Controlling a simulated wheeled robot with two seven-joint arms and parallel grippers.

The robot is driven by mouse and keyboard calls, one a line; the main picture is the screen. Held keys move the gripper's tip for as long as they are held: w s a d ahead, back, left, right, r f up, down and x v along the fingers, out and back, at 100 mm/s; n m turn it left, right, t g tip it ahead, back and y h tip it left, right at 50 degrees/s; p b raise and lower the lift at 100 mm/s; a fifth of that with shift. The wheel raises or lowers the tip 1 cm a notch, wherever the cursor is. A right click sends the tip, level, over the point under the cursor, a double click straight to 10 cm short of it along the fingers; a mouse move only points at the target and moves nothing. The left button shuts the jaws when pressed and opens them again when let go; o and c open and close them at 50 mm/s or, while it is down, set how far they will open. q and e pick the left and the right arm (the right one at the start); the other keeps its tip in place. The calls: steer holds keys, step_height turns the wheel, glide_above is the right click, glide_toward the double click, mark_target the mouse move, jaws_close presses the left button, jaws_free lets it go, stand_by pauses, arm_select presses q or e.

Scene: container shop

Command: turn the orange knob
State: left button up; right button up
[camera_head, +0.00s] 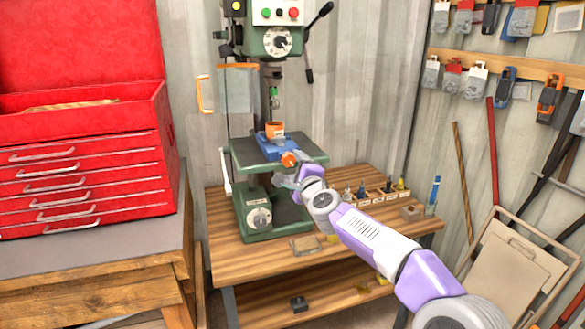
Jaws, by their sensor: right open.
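The orange knob (289,159) sits at the front of a blue vise (272,146) on the green drill press table. My right gripper (288,170) has come in from the lower right and is open right at the knob. Its grey fingers are small in this view, and I cannot tell whether they touch the knob. My left gripper is not in view.
An orange cup-like piece (275,130) sits on the vise below the drill chuck (274,98). The drill press stands on a wooden bench (225,262) with small tools at its right. A red tool chest (80,170) stands at the left.

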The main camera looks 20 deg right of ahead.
steer(key=shift+s+d, duration=0.1)
steer(key=shift+s, duration=1.95)
steer(key=shift+f, duration=0.1)
steer(key=a+f+n+g+y+p, duration=0.1)
steer(key=a+f+n+g, duration=0.15)
steer(key=f, duration=0.85)
steer(key=a+f+n+g+p, duration=0.1)
steer(key=f+n+g+p, duration=0.15)
steer(key=f, duration=0.95)
steer(key=s+a+f+n+g+y+p, duration=0.1)
steer(key=s+a+f+n+g, duration=0.15)
steer(key=s+f, duration=0.4)
steer(key=s+a+f+n+g+p, duration=0.1)
steer(key=s+f+n+g, duration=0.15)
steer(key=f, duration=0.75)
steer(key=s+a+f+n+g+p, duration=0.1)
steer(key=s+f, duration=0.3)
steer(key=s, duration=0.5)
steer(key=s+a+f+n+g+y+p, duration=0.1)
steer(key=s+f+n+g, duration=0.3)
steer(key=s, duration=0.6)
steer(key=s+a+f+n+g+p, duration=0.1)
steer(key=s+a+f+n+g, duration=0.1)
steer(key=s, duration=0.8)
step_height(320, 180, down, 2)
steer(key=shift+a+f+n+g+y, duration=0.15)
steer(key=shift+a+n+g+y, duration=0.15)
steer(key=shift+a+n, duration=0.25)
